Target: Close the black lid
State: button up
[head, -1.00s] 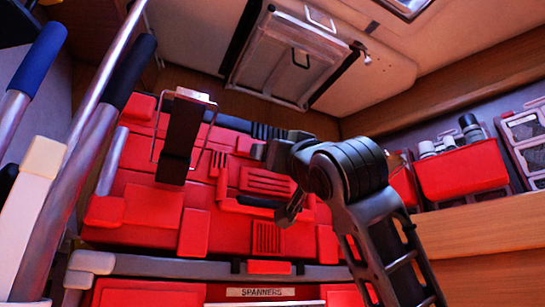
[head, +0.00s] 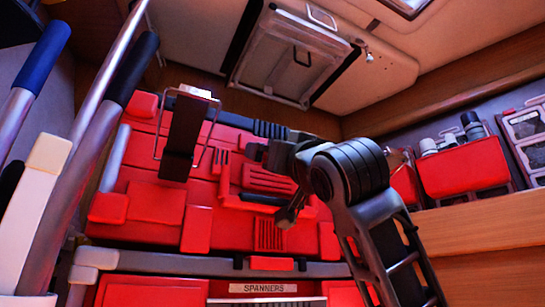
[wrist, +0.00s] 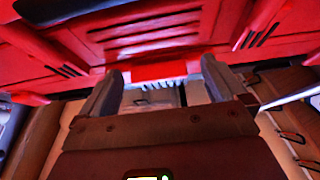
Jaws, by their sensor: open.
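A black upright plate (head: 184,135) with a pale top and a wire loop stands in front of the red panel (head: 155,200) in the head view. I cannot tell whether this plate is the black lid; no other part shows clearly as one. My gripper (head: 272,188) is in front of the middle of the red panel, right of the plate and apart from it. In the wrist view its two fingers (wrist: 160,82) stand apart with nothing held between them. Red surfaces lie beyond the fingertips.
A red drawer front labelled SPANNERS (head: 263,288) lies below the panel. Metal poles (head: 95,150) and a white post (head: 42,200) crowd the left. A wooden shelf at right holds a red bin (head: 463,168). A ceiling hatch (head: 290,60) is overhead.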

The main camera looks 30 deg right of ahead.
jog(key=v, duration=0.7)
jog(key=shift+s+f, duration=0.25)
jog(key=shift+a, duration=0.15)
